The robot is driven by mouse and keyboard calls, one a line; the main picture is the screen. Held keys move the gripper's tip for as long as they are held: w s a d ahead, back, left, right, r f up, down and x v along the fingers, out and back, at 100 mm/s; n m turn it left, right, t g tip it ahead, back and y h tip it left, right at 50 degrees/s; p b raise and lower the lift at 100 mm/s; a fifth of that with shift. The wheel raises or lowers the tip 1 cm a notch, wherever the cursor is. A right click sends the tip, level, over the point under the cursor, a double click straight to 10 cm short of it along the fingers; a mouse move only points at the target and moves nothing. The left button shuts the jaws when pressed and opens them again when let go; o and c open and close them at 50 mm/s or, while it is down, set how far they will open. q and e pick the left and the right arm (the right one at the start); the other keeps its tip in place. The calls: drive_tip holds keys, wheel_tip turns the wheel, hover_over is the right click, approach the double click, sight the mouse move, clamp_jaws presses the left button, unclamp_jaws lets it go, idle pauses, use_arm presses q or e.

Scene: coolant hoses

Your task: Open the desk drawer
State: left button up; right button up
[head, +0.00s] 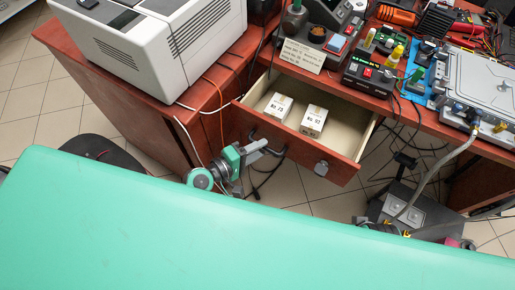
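The desk drawer (300,146) is a reddish-brown front with a pale interior, and it stands pulled out from under the desk top. Two small white boxes lie inside, a left one (279,107) and a right one (313,121), both with printed labels. My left gripper (266,147), grey on a green and grey wrist, is at the left part of the drawer front, by a dark curved handle. The picture is too small to tell whether its fingers are closed on the handle. A grey fitting (321,168) sits on the right part of the front. My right gripper does not show.
A white printer-like machine (150,50) stands on the desk at left. Tools, electronics and a grey metal case (488,88) crowd the desk at right. Cables hang beside the drawer. A dark unit (402,211) stands on the tiled floor at right. Green surface fills the foreground.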

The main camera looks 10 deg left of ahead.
use_arm(q)
drive_tip(key=shift+s, duration=0.1)
idle(0.3)
